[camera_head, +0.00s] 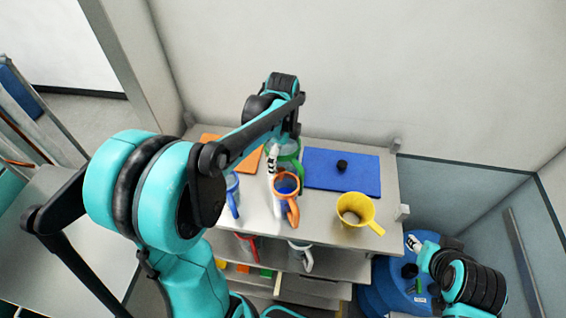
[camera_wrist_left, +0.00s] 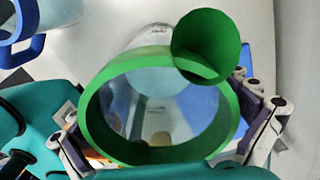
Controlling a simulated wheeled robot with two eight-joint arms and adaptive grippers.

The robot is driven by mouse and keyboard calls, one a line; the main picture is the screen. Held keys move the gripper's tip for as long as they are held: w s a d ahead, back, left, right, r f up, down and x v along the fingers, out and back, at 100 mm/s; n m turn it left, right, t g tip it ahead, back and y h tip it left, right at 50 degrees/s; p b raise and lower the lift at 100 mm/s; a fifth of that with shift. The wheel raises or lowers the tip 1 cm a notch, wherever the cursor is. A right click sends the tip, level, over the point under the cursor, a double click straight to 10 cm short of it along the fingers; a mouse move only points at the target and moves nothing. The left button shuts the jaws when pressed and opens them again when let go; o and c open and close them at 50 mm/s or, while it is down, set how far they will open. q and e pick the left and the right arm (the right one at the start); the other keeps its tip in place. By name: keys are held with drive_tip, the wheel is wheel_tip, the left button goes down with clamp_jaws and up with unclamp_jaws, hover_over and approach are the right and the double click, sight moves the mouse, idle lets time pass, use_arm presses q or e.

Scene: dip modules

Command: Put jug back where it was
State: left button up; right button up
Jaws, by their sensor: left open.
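A clear jug with a green rim (camera_head: 289,147) stands on the back part of the tabletop, partly hidden by my left arm. In the left wrist view its green rim (camera_wrist_left: 105,145) fills the middle, with a round green piece (camera_wrist_left: 207,45) at its edge. My left gripper (camera_head: 281,160) is open, its fingers on either side of this jug; I cannot tell whether they touch it. An orange-rimmed jug (camera_head: 286,182) stands just in front. A blue jug (camera_head: 232,188) is to the left and a yellow jug (camera_head: 356,211) to the right. My right gripper (camera_head: 412,256) is low at the right.
A blue board (camera_head: 350,178) with a small black knob lies at the back right, and an orange board (camera_head: 250,160) at the back left. A red-handled jug (camera_head: 249,245) and a clear jug (camera_head: 301,257) sit on the shelf below. A blue drum (camera_head: 380,295) stands at the lower right.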

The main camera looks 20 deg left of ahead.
use_arm(q)
drive_tip(key=c, duration=1.3)
drive_tip(key=shift+c, duration=0.2)
drive_tip(key=shift+r, duration=0.15)
